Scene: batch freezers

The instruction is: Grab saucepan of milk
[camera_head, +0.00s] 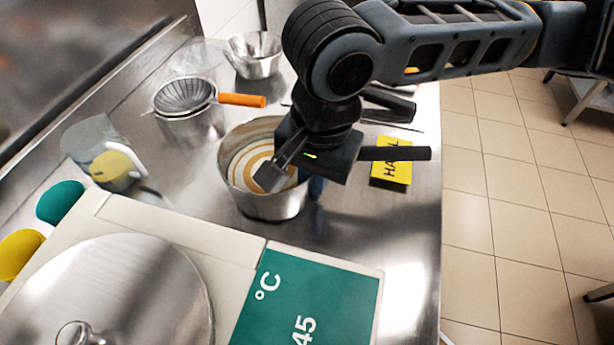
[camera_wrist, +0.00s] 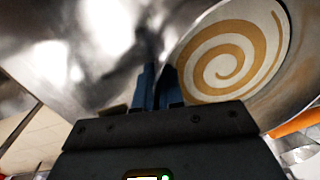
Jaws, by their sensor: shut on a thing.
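The saucepan (camera_head: 265,204) is a shiny metal pot on the steel counter, below my arm in the head view. Inside it the milk (camera_head: 245,165) shows a brown and white spiral. The milk also fills the upper right of the wrist view (camera_wrist: 228,58). My gripper (camera_head: 315,187) is at the saucepan's right side, pointing down, shut on the saucepan. Its blue fingers (camera_wrist: 157,88) stand close beside the pan's wall in the wrist view. The exact contact is hidden by the gripper body. The saucepan looks upright.
A sieve with an orange handle (camera_head: 240,100) rests on a metal pot (camera_head: 195,128). A metal bowl (camera_head: 253,58) and a clear jug (camera_head: 100,150) stand nearby. A yellow label (camera_head: 391,172) lies to the right. A machine with a round lid (camera_head: 115,295) and green panel (camera_head: 318,285) is in front.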

